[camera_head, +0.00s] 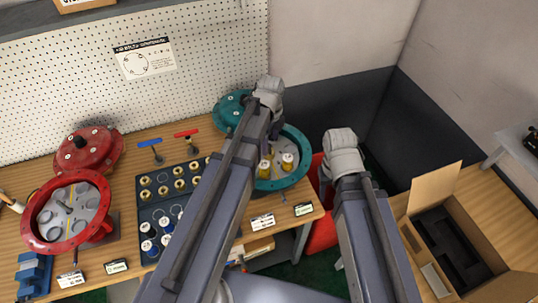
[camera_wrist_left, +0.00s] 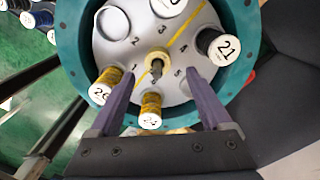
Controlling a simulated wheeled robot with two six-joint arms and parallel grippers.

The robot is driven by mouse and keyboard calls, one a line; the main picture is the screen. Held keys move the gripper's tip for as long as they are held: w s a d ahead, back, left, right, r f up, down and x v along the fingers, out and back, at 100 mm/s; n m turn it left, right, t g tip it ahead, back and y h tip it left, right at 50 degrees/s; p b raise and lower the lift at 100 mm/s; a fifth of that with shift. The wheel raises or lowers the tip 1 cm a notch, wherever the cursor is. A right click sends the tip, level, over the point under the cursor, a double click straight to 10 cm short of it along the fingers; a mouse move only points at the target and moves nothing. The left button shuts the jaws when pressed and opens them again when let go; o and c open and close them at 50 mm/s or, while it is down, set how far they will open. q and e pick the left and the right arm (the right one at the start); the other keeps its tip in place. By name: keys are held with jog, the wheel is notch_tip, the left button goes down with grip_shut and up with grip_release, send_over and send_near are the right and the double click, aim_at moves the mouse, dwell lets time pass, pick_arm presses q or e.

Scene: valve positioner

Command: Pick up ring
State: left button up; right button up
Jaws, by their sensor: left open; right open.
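No piece in view is marked as the ring. Several brass ring-like pieces (camera_head: 179,184) sit in the dark tray (camera_head: 143,213) on the bench. A teal round housing (camera_head: 294,178) holds a pale plate with yellow and dark pieces standing on it. In the left wrist view my left gripper (camera_wrist_left: 163,88) is open over this housing (camera_wrist_left: 252,62). Its fingers are on either side of a yellow piece with a white top (camera_wrist_left: 150,117), with no clear contact. My left arm hides part of the housing in the head view. My right gripper is not visible; only its arm shows.
A red housing (camera_head: 30,220) and red cover (camera_head: 95,148) stand at the left. A blue vise (camera_head: 33,275) is at the front left. An open cardboard box (camera_head: 433,190) stands at the right.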

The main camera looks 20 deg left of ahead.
pick_arm(q)
jog(key=f+b, duration=0.4)
jog(key=f, duration=0.1)
jog(key=shift+s+a, duration=0.1)
jog(key=shift+a, duration=0.1)
jog(key=shift+r, duration=0.15)
grip_shut()
dwell(0.3)
